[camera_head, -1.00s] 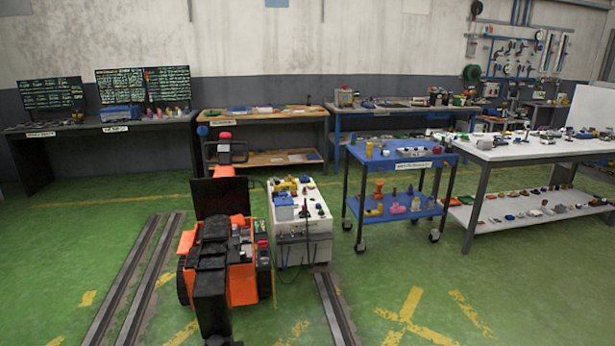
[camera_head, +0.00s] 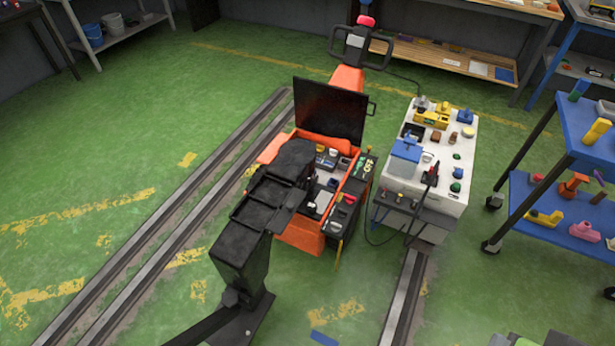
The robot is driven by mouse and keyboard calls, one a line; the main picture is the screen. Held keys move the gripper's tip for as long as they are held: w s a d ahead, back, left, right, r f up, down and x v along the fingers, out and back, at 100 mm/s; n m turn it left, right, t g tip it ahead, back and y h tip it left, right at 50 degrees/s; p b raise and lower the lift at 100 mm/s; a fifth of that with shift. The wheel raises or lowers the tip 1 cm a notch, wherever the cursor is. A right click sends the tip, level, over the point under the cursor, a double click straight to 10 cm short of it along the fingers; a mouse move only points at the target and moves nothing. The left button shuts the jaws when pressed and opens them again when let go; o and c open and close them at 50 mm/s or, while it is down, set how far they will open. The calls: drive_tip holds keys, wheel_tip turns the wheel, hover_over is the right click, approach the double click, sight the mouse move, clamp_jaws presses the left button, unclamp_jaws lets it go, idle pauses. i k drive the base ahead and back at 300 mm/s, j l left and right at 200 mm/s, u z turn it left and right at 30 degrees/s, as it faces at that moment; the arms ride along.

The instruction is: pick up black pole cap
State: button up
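I cannot single out the black pole cap with certainty; small dark parts are too small to tell apart. An orange machine (camera_head: 302,238) stands in the middle with its black lid (camera_head: 330,108) raised, showing several small parts inside. A dark box (camera_head: 347,212) on its right side carries small red pieces on top. A white cart (camera_head: 438,195) beside it bears several small things, among them a blue box (camera_head: 405,150), a yellow part (camera_head: 431,119) and a dark piece with a cable (camera_head: 430,174). My gripper is not in view.
A blue two-shelf trolley (camera_head: 520,205) with coloured parts stands at the right. Floor rails (camera_head: 170,225) run on the left, and another rail (camera_head: 405,300) runs below the white cart. A wooden bench shelf (camera_head: 450,58) is at the back. Green floor at the left is open.

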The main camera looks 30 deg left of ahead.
sight(313, 206)
drive_tip(key=i+u, duration=0.45)
drive_tip(key=i+l+u, duration=0.2)
drive_tip(key=i+u, duration=0.25)
drive_tip(key=i, duration=0.15)
drive_tip(key=i+l+u, duration=0.4)
drive_tip(key=j+u, duration=0.1)
drive_tip(key=u, duration=0.35)
drive_tip(key=i+u, duration=0.1)
drive_tip(key=u, duration=0.35)
drive_tip(key=i+j+u, duration=0.1)
drive_tip(key=u, duration=0.35)
drive_tip(key=i+u, duration=0.1)
drive_tip(key=u, duration=0.85)
drive_tip(key=i, duration=0.25)
